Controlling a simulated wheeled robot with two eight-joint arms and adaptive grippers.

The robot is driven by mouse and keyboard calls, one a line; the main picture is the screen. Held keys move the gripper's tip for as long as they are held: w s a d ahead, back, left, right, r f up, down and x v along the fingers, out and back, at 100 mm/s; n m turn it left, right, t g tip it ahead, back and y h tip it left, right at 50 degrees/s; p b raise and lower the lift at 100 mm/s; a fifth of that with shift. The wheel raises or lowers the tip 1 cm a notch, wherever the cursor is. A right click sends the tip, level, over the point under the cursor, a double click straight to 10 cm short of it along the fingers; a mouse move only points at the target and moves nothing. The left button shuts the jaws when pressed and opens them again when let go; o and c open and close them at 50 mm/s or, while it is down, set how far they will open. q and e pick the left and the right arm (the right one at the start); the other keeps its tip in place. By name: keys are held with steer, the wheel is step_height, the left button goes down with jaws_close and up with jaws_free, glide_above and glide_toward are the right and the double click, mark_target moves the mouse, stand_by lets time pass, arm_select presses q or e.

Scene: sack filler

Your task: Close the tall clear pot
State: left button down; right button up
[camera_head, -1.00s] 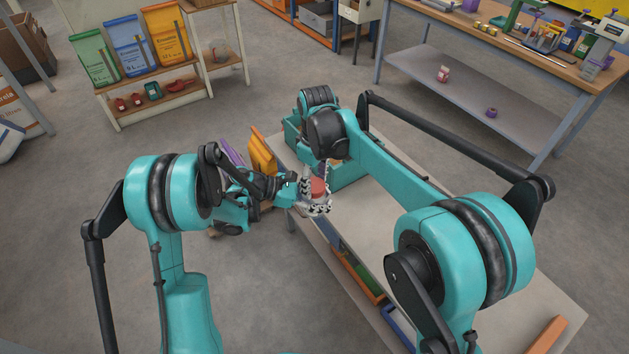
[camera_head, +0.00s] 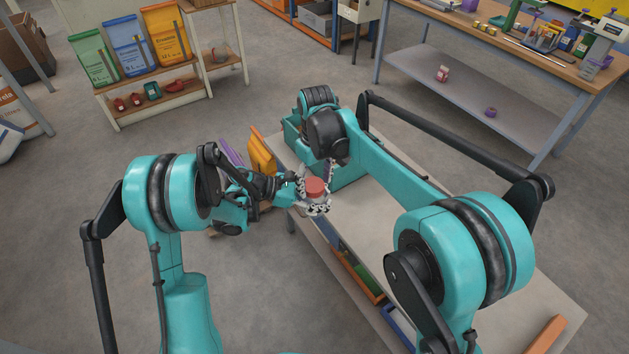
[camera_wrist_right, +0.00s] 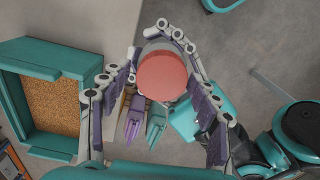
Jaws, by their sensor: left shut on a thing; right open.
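The tall clear pot (camera_wrist_right: 158,46) shows as a pale see-through wall behind a round red lid (camera_wrist_right: 163,76) in the right wrist view. My left gripper (camera_head: 301,198) comes in from the left, shut on the pot, mostly hidden in the wrist view. My right gripper (camera_wrist_right: 153,62) is open, pointing down from above, its fingers spread on both sides of the lid.
A teal crate with grainy brown contents (camera_wrist_right: 53,98) stands on the pale table (camera_head: 385,225). Purple and teal handle-like items (camera_wrist_right: 135,122) lie below the pot. An orange sack (camera_head: 262,152) stands beside the table's left end. The table's middle is clear beneath my right arm.

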steer(key=shift+a, duration=0.2)
steer(key=shift+r, duration=2.35)
steer(key=shift+c, duration=0.4)
step_height(320, 180, up, 4)
steer(key=n, duration=0.3)
steer(key=shift+s+d+f+n, duration=0.1)
steer(key=shift+d+f+n, duration=0.1)
steer(key=shift+n, duration=0.1)
steer(key=shift+f, duration=0.1)
steer(key=shift+f, duration=4)
